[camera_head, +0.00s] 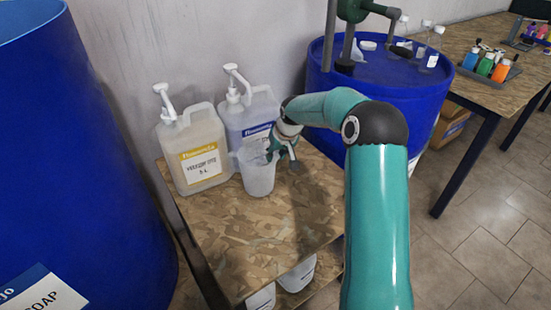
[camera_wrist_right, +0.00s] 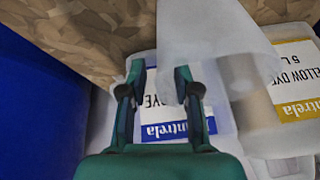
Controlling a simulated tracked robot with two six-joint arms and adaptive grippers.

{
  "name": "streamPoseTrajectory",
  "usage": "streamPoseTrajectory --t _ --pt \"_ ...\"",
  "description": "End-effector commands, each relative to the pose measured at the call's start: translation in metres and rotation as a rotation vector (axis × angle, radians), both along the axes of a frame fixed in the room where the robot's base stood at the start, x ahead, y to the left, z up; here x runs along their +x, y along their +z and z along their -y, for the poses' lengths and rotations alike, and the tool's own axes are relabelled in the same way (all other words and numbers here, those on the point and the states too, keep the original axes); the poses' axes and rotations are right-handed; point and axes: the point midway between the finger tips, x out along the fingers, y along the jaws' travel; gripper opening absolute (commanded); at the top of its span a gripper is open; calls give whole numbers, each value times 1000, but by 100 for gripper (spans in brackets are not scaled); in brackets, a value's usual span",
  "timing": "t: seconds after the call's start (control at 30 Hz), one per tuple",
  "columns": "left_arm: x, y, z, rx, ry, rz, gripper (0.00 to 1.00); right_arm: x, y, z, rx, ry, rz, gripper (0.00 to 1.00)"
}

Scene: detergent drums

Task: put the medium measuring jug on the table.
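A white translucent measuring jug (camera_head: 258,178) appears upright on the small wooden table (camera_head: 270,238), in front of two dispenser bottles. My right gripper (camera_head: 273,152) is at its right side near the rim. In the right wrist view the jug (camera_wrist_right: 215,35) shows at the top, partly behind one finger. The two fingers of the right gripper (camera_wrist_right: 160,78) are apart there, with the jug's edge showing in the gap between them. I cannot tell whether they touch it. My left gripper is not in view.
A yellow-labelled bottle (camera_head: 194,152) and a blue-labelled bottle (camera_head: 250,112) stand behind the jug. White containers (camera_head: 298,275) sit below the tabletop. Blue drums stand at left (camera_head: 75,150) and back right (camera_head: 425,100). The table's front is clear.

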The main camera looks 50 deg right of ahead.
Motion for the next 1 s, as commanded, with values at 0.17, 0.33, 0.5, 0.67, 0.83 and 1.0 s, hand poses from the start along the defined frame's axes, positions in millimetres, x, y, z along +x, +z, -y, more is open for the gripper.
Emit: streamPoseTrajectory --t 0.17,0.33,0.5,0.67,0.83,1.0 --pt "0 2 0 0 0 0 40 -14 37 -4 -2 1 3 31" --pt "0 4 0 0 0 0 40 -25 63 -8 -1 1 2 31" --pt "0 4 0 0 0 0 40 -30 75 -9 0 1 0 31" --pt "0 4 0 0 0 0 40 -32 77 -10 0 1 -1 31" --pt "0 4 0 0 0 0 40 -31 77 -10 0 1 -1 31" --pt "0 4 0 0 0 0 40 -31 77 -10 0 1 0 31"
